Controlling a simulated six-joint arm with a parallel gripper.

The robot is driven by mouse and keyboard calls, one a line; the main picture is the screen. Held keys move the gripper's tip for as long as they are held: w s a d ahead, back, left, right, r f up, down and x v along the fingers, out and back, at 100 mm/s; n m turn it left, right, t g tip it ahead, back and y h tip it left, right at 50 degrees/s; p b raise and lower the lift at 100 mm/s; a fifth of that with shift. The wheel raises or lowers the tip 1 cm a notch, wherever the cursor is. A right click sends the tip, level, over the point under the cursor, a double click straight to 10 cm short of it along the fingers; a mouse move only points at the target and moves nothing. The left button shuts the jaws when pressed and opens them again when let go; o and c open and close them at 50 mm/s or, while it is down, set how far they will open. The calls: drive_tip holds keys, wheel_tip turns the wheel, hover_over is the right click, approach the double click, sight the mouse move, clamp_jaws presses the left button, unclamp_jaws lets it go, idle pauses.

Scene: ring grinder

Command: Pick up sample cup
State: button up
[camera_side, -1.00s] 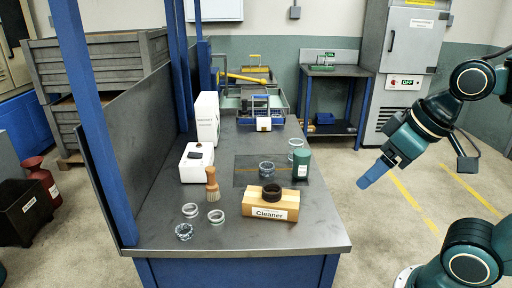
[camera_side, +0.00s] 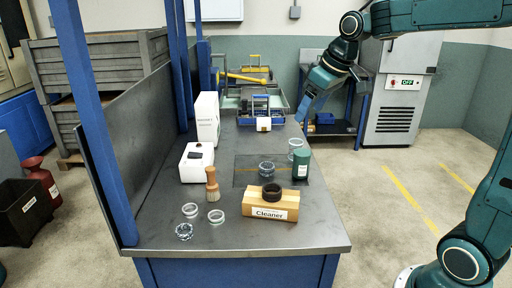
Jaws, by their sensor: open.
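Several small cup-like or ring-like pieces are on the table, and I cannot tell for certain which is the sample cup. A clear cup (camera_side: 295,149) stands just behind the green container (camera_side: 301,164). Another bluish patterned piece (camera_side: 184,231) and two clear rings (camera_side: 190,210) lie at the front left. My gripper (camera_side: 301,117) is open and empty, pointing down over the table's far right edge. It is above and behind the clear cup, apart from it.
A wooden block labelled Cleaner (camera_side: 271,203) carries a dark ring (camera_side: 271,190). A brush (camera_side: 212,184) stands beside a white device (camera_side: 196,162). A tall white box (camera_side: 207,119) and a wire basket (camera_side: 262,110) stand farther back. The table's front right is clear.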

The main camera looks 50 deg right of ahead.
drive_tip(key=w+d+f, duration=0.4)
drive_tip(key=d+f, duration=0.1)
drive_tip(key=d, duration=0.3)
drive_tip(key=w+d+f, duration=0.5)
drive_tip(key=d, duration=0.3)
drive_tip(key=w+d+f, duration=0.5)
drive_tip(key=d+f, duration=0.1)
drive_tip(key=d, duration=0.3)
drive_tip(key=shift+w+n+y, duration=0.2)
drive_tip(key=shift+n+y, duration=0.1)
drive_tip(key=shift+n, duration=0.1)
drive_tip(key=shift+x, duration=4.25)
drive_tip(key=shift+f, duration=0.1)
drive_tip(key=shift+x, duration=2.5)
